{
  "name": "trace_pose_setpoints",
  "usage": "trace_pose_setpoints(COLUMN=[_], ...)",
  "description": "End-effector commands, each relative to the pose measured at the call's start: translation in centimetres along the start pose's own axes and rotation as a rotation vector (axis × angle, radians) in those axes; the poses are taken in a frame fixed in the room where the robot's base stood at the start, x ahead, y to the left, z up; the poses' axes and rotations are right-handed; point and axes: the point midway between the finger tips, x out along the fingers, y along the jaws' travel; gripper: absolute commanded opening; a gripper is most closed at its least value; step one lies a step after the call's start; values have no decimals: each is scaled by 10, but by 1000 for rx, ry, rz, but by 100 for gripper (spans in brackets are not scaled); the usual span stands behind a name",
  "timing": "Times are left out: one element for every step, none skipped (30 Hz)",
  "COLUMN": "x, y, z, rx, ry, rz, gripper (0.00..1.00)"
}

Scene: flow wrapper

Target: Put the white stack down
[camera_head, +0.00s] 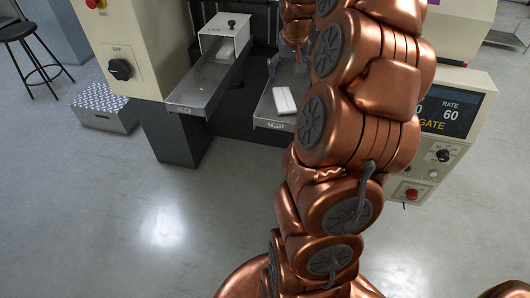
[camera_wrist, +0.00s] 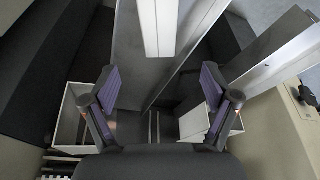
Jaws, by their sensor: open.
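The white stack (camera_head: 284,100) lies flat on the metal tray (camera_head: 262,112) at the centre of the head view, near the tray's front end. In the wrist view the white stack (camera_wrist: 158,28) is at the top centre, cut by the frame edge, lying on a grey tray surface (camera_wrist: 128,55). My gripper (camera_wrist: 160,78) is open, with its two purple-padded fingers spread wide and nothing between them. The stack is beyond the fingertips and apart from them.
A second metal tray (camera_head: 197,88) with a white box (camera_head: 225,42) at its back stands to the left. A control panel (camera_head: 440,125) is at the right. A metal step (camera_head: 103,106) and a black stool (camera_head: 28,45) are at far left. The front floor is open.

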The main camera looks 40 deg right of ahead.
Motion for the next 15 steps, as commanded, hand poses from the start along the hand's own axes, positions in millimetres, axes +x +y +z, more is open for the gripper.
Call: trace_pose_setpoints(x=[-1,-2,-5,-7,-9,-12,-15,-19,-25,-27,-30,-35,-38,-40,-45], y=[-4,-8,-17,-25,-34,-50,-62,-74,-90,-101,-112,-124,-133,-140,-149], z=[2,4,9,13,20,31,41,52,68,81,95,112,126,140,159], rx=[-7,-14,-28,-42,-58,-85,-108,-132,-164,-189,-213,-243,-266,-287,-315], ry=[-2,-5,-10,-15,-23,-38,-51,-63,-80,-96,-112,-128,-142,-159,-176], rz=[-3,-5,-10,-15,-21,-31,-37,-44,-52,-57,-62,-68,-71,-73,-75], gripper=[86,86,86,86,86,86,86,86,86,86,86,86,86,86,86])
